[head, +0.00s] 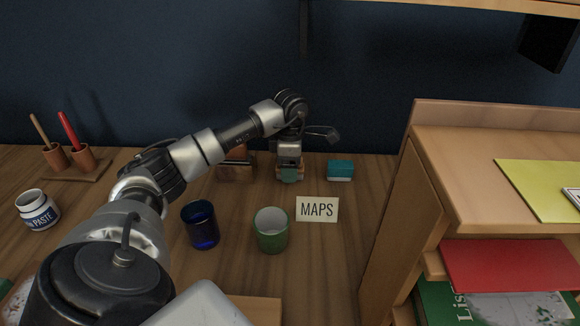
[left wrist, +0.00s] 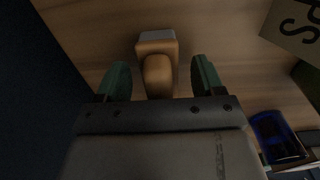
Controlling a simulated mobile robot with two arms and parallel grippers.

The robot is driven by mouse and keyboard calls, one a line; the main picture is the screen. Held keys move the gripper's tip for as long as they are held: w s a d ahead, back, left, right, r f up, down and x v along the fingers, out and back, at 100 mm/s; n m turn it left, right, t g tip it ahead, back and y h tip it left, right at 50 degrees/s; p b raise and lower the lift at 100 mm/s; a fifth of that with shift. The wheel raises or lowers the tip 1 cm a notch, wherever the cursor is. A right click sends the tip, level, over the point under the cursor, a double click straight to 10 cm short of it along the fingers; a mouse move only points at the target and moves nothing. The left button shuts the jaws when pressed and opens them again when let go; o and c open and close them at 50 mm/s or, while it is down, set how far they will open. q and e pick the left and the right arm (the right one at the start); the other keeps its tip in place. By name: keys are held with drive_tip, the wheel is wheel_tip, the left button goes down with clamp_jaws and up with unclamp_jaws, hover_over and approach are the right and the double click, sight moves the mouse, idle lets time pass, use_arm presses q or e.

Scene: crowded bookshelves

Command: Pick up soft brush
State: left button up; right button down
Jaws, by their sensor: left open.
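A wooden block-like object with a rounded handle and a pale grey end, likely the soft brush (left wrist: 157,45), lies on the wooden desk in the left wrist view. My left gripper (head: 290,176) reaches down at the back of the desk in the head view. Its two green fingers are open in the left wrist view (left wrist: 161,80), one on each side of the brush's handle, with a gap on both sides. In the head view the gripper hides most of the brush. My right gripper is not in view.
A teal-and-white block (head: 340,170) stands right of the gripper, a brown box (head: 235,170) left. A MAPS card (head: 317,209), green cup (head: 271,232), blue cup (head: 202,228) and paste jar (head: 37,211) stand nearer. A wooden shelf unit (head: 395,215) bounds the right.

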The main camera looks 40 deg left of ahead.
use_arm(q)
drive_tip(key=shift+f, duration=0.45)
drive_tip(key=c, duration=1)
drive_tip(key=shift+r, duration=0.5)
drive_tip(key=r, duration=0.3)
drive_tip(key=shift+s+d+r, duration=0.15)
drive_tip(key=shift+d+r, duration=0.2)
drive_tip(key=shift+d, duration=0.05)
drive_tip(key=shift+s+d+r+b, duration=0.1)
drive_tip(key=shift+s+d+r, duration=0.9)
drive_tip(key=shift+d, duration=0.55)
drive_tip(key=shift+s+d+r+b, duration=0.15)
drive_tip(key=shift+s+d+r, duration=0.9)
drive_tip(key=shift+d, duration=0.5)
drive_tip(key=shift+s+d+r+b, duration=0.1)
drive_tip(key=shift+s+d+r, duration=0.7)
drive_tip(key=shift+d+r, duration=0.55)
